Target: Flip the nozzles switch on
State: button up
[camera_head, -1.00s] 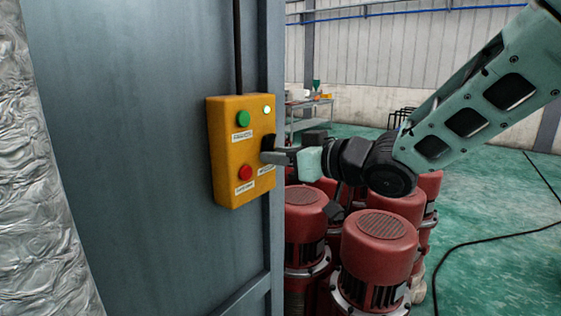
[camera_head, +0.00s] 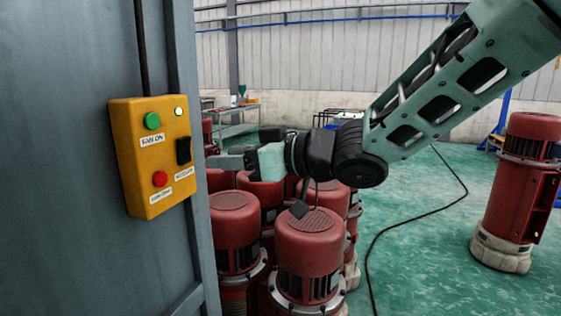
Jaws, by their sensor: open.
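The yellow control box (camera_head: 150,178) is mounted on a grey panel at the left. Its black rocker switch (camera_head: 184,151) sits on the right side of the face, above a small label that appears to mark the nozzles (camera_head: 184,174). A lit indicator (camera_head: 178,111) glows above the switch. The box also has a green button (camera_head: 152,121) labelled for the fan and a red button (camera_head: 160,179). My gripper (camera_head: 212,161) points left toward the box, to the right of the switch and apart from it. It is open, with nothing seen between its fingers.
Several red motors (camera_head: 308,245) stand close together below my arm. Another red motor (camera_head: 520,185) stands at the right. A table (camera_head: 232,128) stands behind.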

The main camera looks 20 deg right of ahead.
jog(key=v, duration=0.9)
jog(key=shift+s+d+b, duration=0.15)
jog(key=shift+s+b, duration=0.1)
jog(key=shift+b, duration=0.05)
jog(key=shift+w+f, duration=0.1)
jog(key=s+f+m+g+h, duration=0.2)
jog(key=s+f+m+h, duration=0.15)
jog(key=f+h, duration=0.85)
jog(key=s+f+g, duration=0.4)
jog(key=s+f, duration=0.1)
jog(key=s, duration=0.3)
jog(key=s+f+g, duration=0.4)
jog(key=s+f, duration=0.1)
jog(key=s, duration=0.3)
jog(key=shift+s+n, duration=0.4)
jog(key=shift+n, duration=0.05)
